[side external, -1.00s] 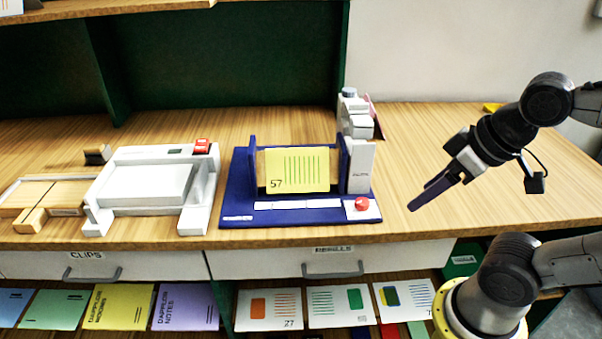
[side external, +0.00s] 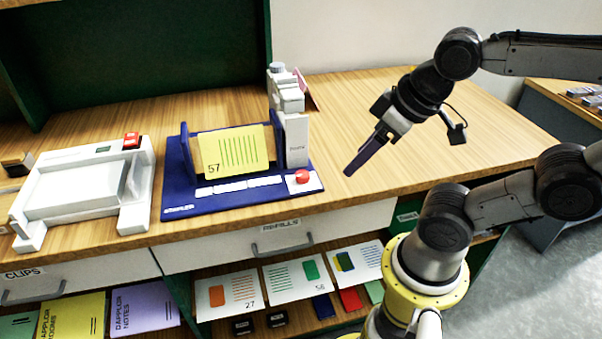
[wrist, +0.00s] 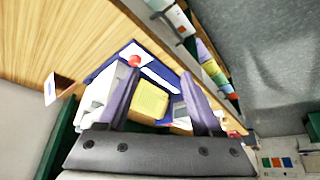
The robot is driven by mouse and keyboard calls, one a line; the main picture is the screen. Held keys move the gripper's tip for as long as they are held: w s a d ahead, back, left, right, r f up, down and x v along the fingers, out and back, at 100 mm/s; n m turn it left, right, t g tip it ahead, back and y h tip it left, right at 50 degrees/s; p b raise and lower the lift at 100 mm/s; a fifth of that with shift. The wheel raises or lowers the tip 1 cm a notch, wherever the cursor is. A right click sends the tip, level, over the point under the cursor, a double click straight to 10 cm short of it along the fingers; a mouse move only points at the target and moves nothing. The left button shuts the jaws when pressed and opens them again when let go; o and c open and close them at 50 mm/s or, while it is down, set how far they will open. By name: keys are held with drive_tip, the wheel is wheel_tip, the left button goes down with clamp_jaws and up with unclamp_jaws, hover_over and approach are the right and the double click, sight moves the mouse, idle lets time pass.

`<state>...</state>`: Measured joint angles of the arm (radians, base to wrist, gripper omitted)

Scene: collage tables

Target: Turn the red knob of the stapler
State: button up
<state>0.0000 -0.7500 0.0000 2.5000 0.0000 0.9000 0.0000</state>
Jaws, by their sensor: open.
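The stapler has a dark blue base (side external: 183,205) and a grey-white head (side external: 290,100) at its right side, and it stands on the wooden table. A red knob (side external: 302,176) sits on a white block at the base's front right corner. The red knob also shows in the wrist view (wrist: 134,61). A yellow card (side external: 234,150) marked 57 stands upright in the stapler. My gripper (side external: 349,172) is to the right of the red knob, apart from it and above the table. In the wrist view its two purple fingers (wrist: 160,95) are spread with nothing held between them.
A white machine with a red switch (side external: 131,140) stands left of the stapler. The table right of the stapler (side external: 400,170) is clear. Drawers and a shelf of cards (side external: 227,290) lie below the table's front edge.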

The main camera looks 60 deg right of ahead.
drive_tip(key=shift+o, duration=0.3)
drive_tip(key=r+n+g+h, duration=0.2)
drive_tip(key=n+g+h, duration=0.25)
drive_tip(key=n, duration=1.25)
hover_over(302, 174)
drive_tip(key=s+a, duration=0.3)
drive_tip(key=a, duration=0.1)
drive_tip(key=shift+n+g, duration=0.5)
drive_tip(key=shift+g, duration=0.05)
drive_tip(key=w+d+f, duration=0.1)
drive_tip(key=f, duration=0.4)
drive_tip(key=w+d+f, duration=0.1)
drive_tip(key=f, duration=0.4)
drive_tip(key=w+d+f, duration=0.1)
drive_tip(key=f, duration=0.5)
drive_tip(key=shift+d+f, duration=0.1)
drive_tip(key=shift+d, duration=0.1)
drive_tip(key=shift+c, duration=0.3)
clamp_jaws()
